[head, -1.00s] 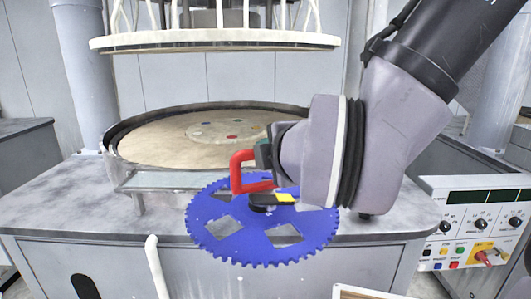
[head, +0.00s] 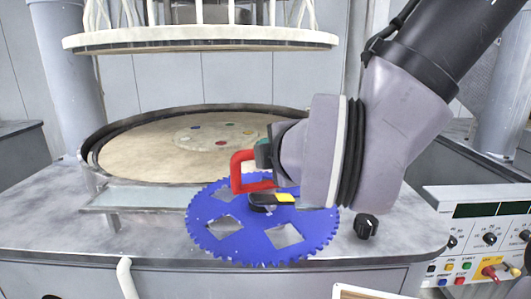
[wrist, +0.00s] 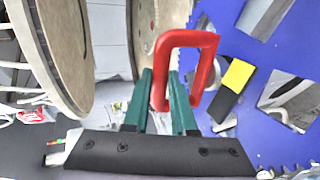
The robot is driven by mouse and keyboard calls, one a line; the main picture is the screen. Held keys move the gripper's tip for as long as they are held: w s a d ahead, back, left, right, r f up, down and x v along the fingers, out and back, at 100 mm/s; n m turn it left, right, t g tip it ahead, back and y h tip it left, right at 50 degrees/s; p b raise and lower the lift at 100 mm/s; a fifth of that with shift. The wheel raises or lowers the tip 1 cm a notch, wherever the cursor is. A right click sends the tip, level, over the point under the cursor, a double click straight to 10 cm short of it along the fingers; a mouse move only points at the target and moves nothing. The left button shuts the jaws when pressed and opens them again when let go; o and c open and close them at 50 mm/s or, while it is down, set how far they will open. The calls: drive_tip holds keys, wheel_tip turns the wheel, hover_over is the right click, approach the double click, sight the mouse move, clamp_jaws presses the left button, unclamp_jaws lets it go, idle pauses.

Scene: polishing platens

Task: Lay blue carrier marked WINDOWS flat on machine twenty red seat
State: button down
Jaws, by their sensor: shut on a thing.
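The blue carrier (head: 215,240) is a flat toothed disc with square windows and a red handle (head: 238,170) beside a black and yellow block. My gripper (head: 262,165) is shut on the red handle and holds the carrier about level in front of the platen. In the wrist view my green fingers (wrist: 172,100) close on the handle, and the blue carrier (wrist: 245,130) fills the right side. The machine's round tan platen (head: 130,150) has a dark raised rim. Small coloured seat marks ring its middle, with a red seat (head: 221,143) at the near side. No WINDOWS lettering or machine number is readable.
A white upper plate (head: 200,40) with hoses hangs above the platen, leaving a gap. The grey bench (head: 60,225) runs in front. A control panel (head: 480,235) with knobs and a black knob (head: 366,226) are at right.

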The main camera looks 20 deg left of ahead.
drive_tip(key=shift+r, duration=0.2)
drive_tip(key=shift+w+a, duration=4.75)
drive_tip(key=shift+w, duration=1.9)
drive_tip(key=shift+w+a, duration=4.75)
drive_tip(key=shift+w, duration=1.9)
wheel_tip(320, 180, down, 6)
drive_tip(key=w+a, duration=0.2)
drive_tip(key=shift+w+f, duration=0.25)
drive_tip(key=shift+w, duration=0.05)
drive_tip(key=shift+d+f, duration=0.1)
drive_tip(key=shift+f, duration=0.15)
drive_tip(key=c, duration=0.6)
unclamp_jaws()
drive_tip(key=shift+f, duration=0.1)
drive_tip(key=shift+c, duration=0.2)
